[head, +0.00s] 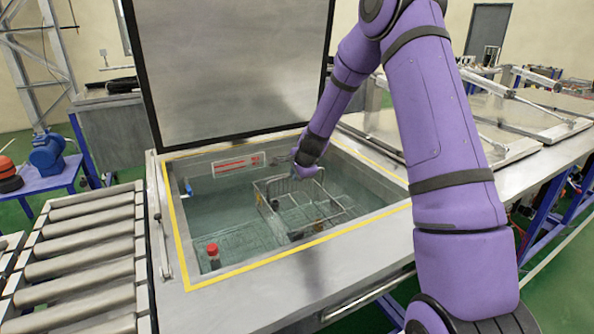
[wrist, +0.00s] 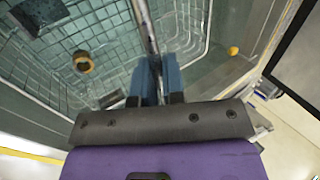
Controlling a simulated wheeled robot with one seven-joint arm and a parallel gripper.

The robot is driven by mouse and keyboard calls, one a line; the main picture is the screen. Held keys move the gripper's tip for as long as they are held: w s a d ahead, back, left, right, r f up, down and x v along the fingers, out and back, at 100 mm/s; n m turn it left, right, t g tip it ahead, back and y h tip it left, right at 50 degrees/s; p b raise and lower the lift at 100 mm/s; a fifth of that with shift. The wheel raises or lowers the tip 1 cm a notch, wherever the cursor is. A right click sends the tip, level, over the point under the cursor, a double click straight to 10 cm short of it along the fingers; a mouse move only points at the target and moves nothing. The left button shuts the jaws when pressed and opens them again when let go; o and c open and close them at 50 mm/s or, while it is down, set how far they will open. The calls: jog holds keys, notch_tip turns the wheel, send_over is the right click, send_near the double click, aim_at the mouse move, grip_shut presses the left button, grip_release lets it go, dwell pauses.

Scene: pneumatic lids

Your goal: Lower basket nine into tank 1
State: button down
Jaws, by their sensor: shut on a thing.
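A wire basket (head: 284,212) hangs inside the open tank (head: 224,270), its lower part at or in the greenish liquid. A few small dark and brass-coloured parts lie in it. My gripper (head: 308,168) is shut on the basket's handle bar above the basket. In the wrist view the bar (wrist: 147,28) runs between the blue fingers of my gripper (wrist: 156,80), and the basket mesh (wrist: 115,60) shows below with a brass ring (wrist: 83,62) in it. The basket's number cannot be read. The tank lid (head: 235,65) stands raised behind.
A red-capped item (head: 213,255) stands in the tank's front left corner. A blue-handled valve (head: 188,188) is on the left wall, and a red-and-white label (head: 238,165) on the back wall. A roller conveyor (head: 80,250) lies left; closed lids (head: 480,110) lie right.

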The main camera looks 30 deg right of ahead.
notch_tip(320, 180, down, 8)
dwell(1.1)
jog(key=shift+f, duration=0.2)
dwell(0.8)
jog(key=c, duration=1.1)
grip_release()
jog(key=shift+f, duration=0.1)
jog(key=shift+s+r, duration=1)
jog(key=shift+r, duration=2.55)
jog(key=shift+s+r, duration=0.95)
jog(key=shift+r, duration=2.55)
jog(key=shift+s+r, duration=1)
jog(key=shift+r, duration=2.55)
